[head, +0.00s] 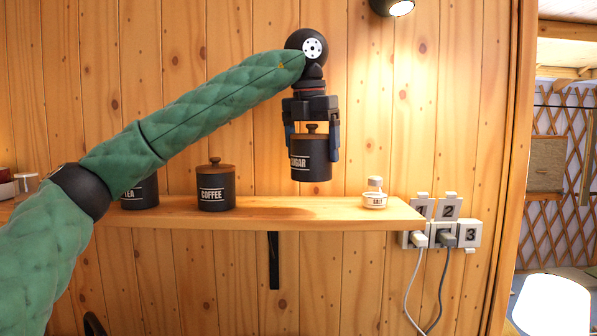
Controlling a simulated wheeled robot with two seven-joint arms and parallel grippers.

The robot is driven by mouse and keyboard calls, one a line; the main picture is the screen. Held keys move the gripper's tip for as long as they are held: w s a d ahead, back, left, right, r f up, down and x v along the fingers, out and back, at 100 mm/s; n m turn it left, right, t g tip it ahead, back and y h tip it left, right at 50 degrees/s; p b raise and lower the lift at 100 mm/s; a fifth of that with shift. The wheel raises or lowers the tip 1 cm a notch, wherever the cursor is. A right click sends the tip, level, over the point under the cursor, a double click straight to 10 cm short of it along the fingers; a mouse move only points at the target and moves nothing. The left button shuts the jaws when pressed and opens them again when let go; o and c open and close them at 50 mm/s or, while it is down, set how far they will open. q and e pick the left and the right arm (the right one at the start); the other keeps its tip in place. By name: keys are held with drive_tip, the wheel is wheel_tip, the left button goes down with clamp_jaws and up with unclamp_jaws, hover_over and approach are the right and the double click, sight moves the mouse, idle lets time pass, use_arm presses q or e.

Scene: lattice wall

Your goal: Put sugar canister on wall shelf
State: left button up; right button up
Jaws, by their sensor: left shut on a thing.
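The sugar canister (311,166) is black with a wooden lid and white lettering. My left gripper (312,145) points down and is shut on the canister, with a finger on each side of it. It holds the canister upright in front of the wooden wall, with its bottom a little higher in the picture than the shelf top. The wall shelf (290,213) is a light wooden board running along the wall. A shadow lies on it below the canister. My right gripper is not in view.
On the shelf stand a coffee canister (216,193), a tea canister (142,192) partly behind my left arm, and a salt holder (375,197) near the right end. Bare shelf lies between coffee and salt. Sockets with plugs (445,238) sit right of the shelf.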

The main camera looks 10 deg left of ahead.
use_arm(q)
drive_tip(key=w+a+f+p, duration=0.2)
drive_tip(key=w, duration=0.1)
drive_tip(key=shift+w+a+f, duration=0.15)
drive_tip(key=shift+a+f, duration=0.05)
drive_tip(key=shift+a, duration=0.15)
drive_tip(key=f+p, duration=0.1)
drive_tip(key=f, duration=0.1)
drive_tip(key=f+p, duration=0.1)
drive_tip(key=shift+w+a+f+p, duration=0.15)
drive_tip(key=shift+w+a+p, duration=0.15)
drive_tip(key=shift+a+f+p, duration=0.15)
drive_tip(key=shift+f+p, duration=0.15)
drive_tip(key=shift+f, duration=0.4)
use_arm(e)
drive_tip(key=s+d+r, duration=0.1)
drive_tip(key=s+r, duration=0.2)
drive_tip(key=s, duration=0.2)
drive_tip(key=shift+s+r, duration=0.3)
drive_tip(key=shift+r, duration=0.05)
use_arm(q)
drive_tip(key=shift+f, duration=0.25)
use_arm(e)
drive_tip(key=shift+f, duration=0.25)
use_arm(q)
drive_tip(key=o, duration=1.1)
drive_tip(key=shift+r, duration=0.1)
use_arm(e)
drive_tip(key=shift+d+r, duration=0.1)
